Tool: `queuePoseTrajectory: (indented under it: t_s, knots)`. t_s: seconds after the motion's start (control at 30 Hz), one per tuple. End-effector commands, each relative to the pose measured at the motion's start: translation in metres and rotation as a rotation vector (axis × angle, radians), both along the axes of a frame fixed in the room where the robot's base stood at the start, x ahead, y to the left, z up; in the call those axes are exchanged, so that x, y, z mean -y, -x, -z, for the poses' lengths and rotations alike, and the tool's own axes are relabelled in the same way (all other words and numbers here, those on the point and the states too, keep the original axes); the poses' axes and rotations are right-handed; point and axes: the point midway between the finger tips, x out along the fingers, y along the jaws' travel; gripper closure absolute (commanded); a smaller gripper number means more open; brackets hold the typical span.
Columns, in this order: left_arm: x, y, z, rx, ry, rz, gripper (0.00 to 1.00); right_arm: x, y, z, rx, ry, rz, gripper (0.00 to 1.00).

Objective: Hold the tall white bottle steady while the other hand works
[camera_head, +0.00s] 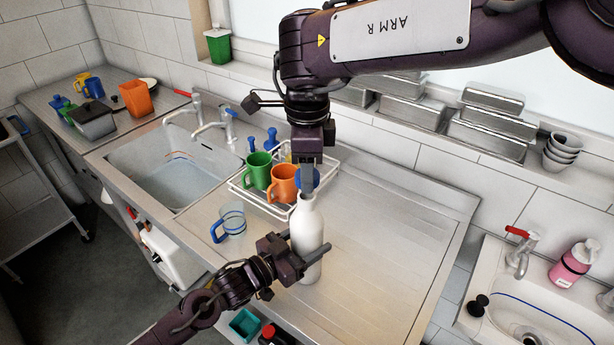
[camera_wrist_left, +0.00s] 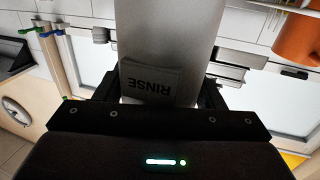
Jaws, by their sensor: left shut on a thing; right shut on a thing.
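The tall white bottle (camera_head: 308,228) stands upright on the steel drainboard. My left gripper (camera_head: 308,258) is shut around its lower body. In the left wrist view the bottle (camera_wrist_left: 165,35) is close between the fingers, with a label reading RINSE upside down in that picture. My right gripper (camera_head: 307,184) points straight down over the bottle, its narrow grey fingers at the bottle's top. It is shut there, and its fingers hide the very tip of the bottle.
A white wire rack (camera_head: 238,184) with a green mug (camera_head: 258,170) and an orange mug (camera_head: 284,183) stands behind the bottle. A clear blue-handled mug (camera_head: 232,220) is to its left, beside the sink basin (camera_head: 180,165). The drainboard (camera_head: 385,235) is clear to the right.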

Motion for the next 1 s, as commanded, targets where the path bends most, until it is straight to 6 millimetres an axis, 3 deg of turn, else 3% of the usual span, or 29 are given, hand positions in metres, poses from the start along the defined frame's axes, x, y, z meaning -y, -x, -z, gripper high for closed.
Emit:
queuePoseTrajectory:
  t_s: [0.13, 0.33, 0.37, 0.53, 0.83, 1.0]
  knots:
    - [0.000, 0.000, -0.001, 0.001, 0.001, 0.000, 1.00, 0.000, 0.000, -0.017, 0.002, 0.000, 0.000, 0.88]
    - [0.000, 0.000, -0.001, 0.001, 0.002, 0.000, 1.00, 0.000, 0.000, -0.018, 0.000, 0.000, 0.000, 0.88]
    - [0.000, 0.000, -0.001, 0.001, 0.002, 0.000, 0.34, 0.000, 0.000, -0.018, 0.000, 0.000, 0.000, 0.88]
    - [0.000, 0.000, -0.001, 0.001, 0.001, 0.000, 0.12, 0.000, 0.000, -0.018, 0.000, 0.000, 0.000, 0.88]
    - [-0.001, 0.001, 0.001, 0.000, 0.000, -0.001, 0.12, 0.000, 0.000, -0.017, 0.000, 0.000, 0.000, 0.88]
    - [-0.016, 0.012, 0.004, -0.001, -0.003, -0.001, 0.12, 0.000, 0.000, -0.010, 0.000, 0.000, 0.000, 0.88]
